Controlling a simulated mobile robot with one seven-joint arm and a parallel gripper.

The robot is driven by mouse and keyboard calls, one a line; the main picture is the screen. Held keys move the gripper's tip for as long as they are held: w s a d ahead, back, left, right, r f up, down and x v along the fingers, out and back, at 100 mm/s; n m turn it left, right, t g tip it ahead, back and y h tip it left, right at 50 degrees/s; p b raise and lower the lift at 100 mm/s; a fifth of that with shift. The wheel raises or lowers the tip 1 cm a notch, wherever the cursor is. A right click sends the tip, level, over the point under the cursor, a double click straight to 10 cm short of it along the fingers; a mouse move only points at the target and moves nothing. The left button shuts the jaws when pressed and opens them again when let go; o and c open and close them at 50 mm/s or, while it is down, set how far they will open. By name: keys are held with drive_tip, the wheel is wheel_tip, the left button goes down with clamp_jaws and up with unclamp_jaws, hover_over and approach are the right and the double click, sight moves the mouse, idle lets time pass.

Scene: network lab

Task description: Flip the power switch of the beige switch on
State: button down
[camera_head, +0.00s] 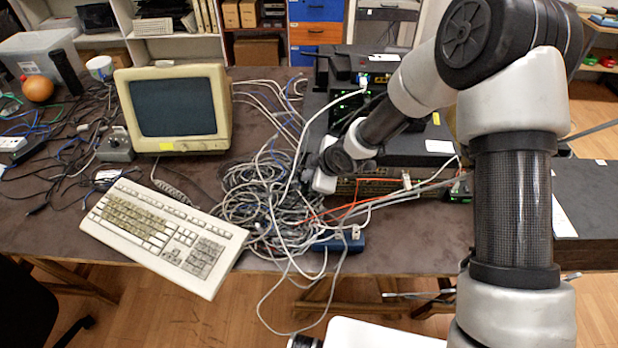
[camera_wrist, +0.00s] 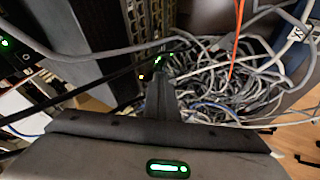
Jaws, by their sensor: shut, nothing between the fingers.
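A low unit with a beige-brown, port-studded front (camera_head: 375,187) sits at the bottom of the stack of network gear, right of the cable heap. I take it to be the beige switch. A port-studded front (camera_wrist: 150,22) also shows at the top of the wrist view, with small green lights near its lower end. I cannot make out a power switch. My gripper (camera_wrist: 160,82) is shut and empty, its fingers pointing at the lit end of that front. Whether they touch it I cannot tell. In the head view my wrist hides the fingertips and the unit's left end.
A large heap of grey cables (camera_head: 262,205) lies just left of the stack. Loose cables cross the unit's front, including an orange one (camera_wrist: 236,40). A beige monitor (camera_head: 178,108) and keyboard (camera_head: 165,235) stand to the left. A blue box (camera_head: 338,243) sits at the table's front edge.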

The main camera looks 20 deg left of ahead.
drive_tip(key=shift+r, duration=0.1)
drive_tip(key=shift+r+p, duration=0.65)
drive_tip(key=shift+r, duration=0.15)
